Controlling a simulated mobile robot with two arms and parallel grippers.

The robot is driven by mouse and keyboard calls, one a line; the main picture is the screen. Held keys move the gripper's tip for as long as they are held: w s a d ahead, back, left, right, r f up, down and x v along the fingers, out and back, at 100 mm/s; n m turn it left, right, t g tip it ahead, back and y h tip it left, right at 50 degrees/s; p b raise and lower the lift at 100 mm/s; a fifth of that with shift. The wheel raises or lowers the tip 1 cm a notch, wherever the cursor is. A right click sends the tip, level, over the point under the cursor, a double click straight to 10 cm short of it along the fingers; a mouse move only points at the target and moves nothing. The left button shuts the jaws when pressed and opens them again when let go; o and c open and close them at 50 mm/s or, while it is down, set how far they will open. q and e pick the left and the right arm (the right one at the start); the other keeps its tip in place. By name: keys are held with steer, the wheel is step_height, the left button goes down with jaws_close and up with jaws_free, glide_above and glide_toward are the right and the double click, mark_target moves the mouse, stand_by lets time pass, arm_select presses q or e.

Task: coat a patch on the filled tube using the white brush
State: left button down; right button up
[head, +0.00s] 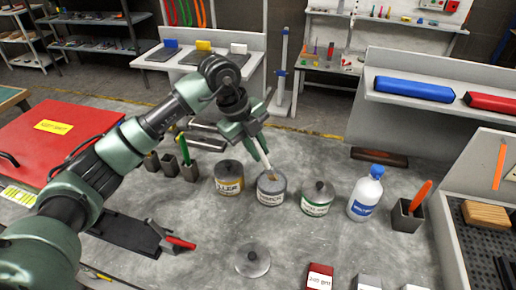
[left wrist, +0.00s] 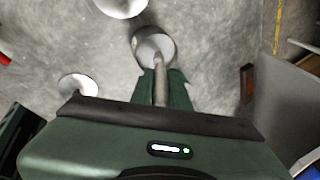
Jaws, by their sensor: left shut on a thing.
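My left gripper (head: 254,128) is shut on the white brush (head: 264,156), whose handle slants down from the jaws. The brush tip is at the open mouth of the middle can (head: 270,198), seemingly inside it. The left wrist view also shows the brush (left wrist: 161,85) reaching into the round can (left wrist: 170,49). How deep the bristles are is hidden. The label on this can is hard to read. I cannot clearly pick out the filled tube; a dark bar (head: 379,157) lies behind the cans. My right gripper is not in view.
Lidded cans stand left (head: 229,186) and right (head: 317,206) of the open one. A loose lid (head: 252,262) lies in front. A white bottle (head: 364,200) and an orange-handled tool in a holder (head: 407,217) stand right. A red-handled clamp (head: 178,242) lies left.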

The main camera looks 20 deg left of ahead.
arm_select(q)
steer(key=shift+f+b, duration=0.35)
steer(key=shift+f, duration=0.15)
stand_by(0.3)
stand_by(0.9)
steer(key=shift+r+p, duration=2.45)
steer(key=shift+r, duration=1.05)
steer(key=shift+f, duration=0.1)
